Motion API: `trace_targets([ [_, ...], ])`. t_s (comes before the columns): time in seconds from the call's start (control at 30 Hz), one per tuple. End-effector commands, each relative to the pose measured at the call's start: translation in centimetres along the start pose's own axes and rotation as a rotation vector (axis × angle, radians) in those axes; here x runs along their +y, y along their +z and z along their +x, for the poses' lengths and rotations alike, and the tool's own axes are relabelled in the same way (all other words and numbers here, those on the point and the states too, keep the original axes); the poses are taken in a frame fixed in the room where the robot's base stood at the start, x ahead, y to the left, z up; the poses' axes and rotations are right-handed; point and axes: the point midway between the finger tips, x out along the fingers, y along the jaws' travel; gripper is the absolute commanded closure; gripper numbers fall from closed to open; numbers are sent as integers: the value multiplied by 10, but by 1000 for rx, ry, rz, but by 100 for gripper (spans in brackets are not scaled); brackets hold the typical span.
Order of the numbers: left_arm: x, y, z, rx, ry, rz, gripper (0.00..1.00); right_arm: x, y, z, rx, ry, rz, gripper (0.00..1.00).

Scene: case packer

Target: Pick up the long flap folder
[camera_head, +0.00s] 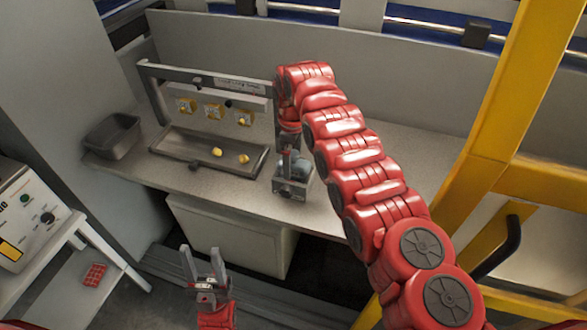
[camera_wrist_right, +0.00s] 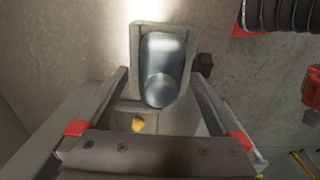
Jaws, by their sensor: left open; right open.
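A small grey, open, box-like metal piece (camera_head: 293,188) stands near the front edge of the bench, right of the shallow tray; I cannot tell for sure that it is the long flap folder. In the right wrist view the piece (camera_wrist_right: 165,65) shows a grey rim around a shiny rounded metal inside, with a dark knob on its right side. My right gripper (camera_wrist_right: 160,92) is open, its fingers on either side of the piece's near part; contact cannot be told. My left gripper (camera_head: 206,262) is open and empty, pointing up in front of the bench, well away from the piece.
A shallow tray (camera_head: 176,146) holds two small yellow pieces. Behind it stands a frame (camera_head: 207,79) with several yellow-fronted units. A grey bin (camera_head: 112,136) sits at the bench's left end. A yellow post (camera_head: 490,125) stands on the right. The bench behind my right arm looks clear.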

Motion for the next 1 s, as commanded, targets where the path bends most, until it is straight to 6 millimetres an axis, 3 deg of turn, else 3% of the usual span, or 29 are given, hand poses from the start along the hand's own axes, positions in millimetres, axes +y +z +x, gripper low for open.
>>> trace_targets([
  [0.13, 0, -1, 7, 0, 0, 0, 50, -1, 1, 12, -3, -2, 0, 0],
  [0.37, 0, -1, 6, 0, 0, 0, 50, 0, 1, 14, -3, -1, 0, 2],
  [0.9, 0, -1, 6, 0, 0, 0, 50, 0, 0, 14, -3, -1, 0, 99],
  [1.0, 0, -1, 6, -1, 0, 0, 50, 0, 0, 14, -3, -1, 0, 100],
])
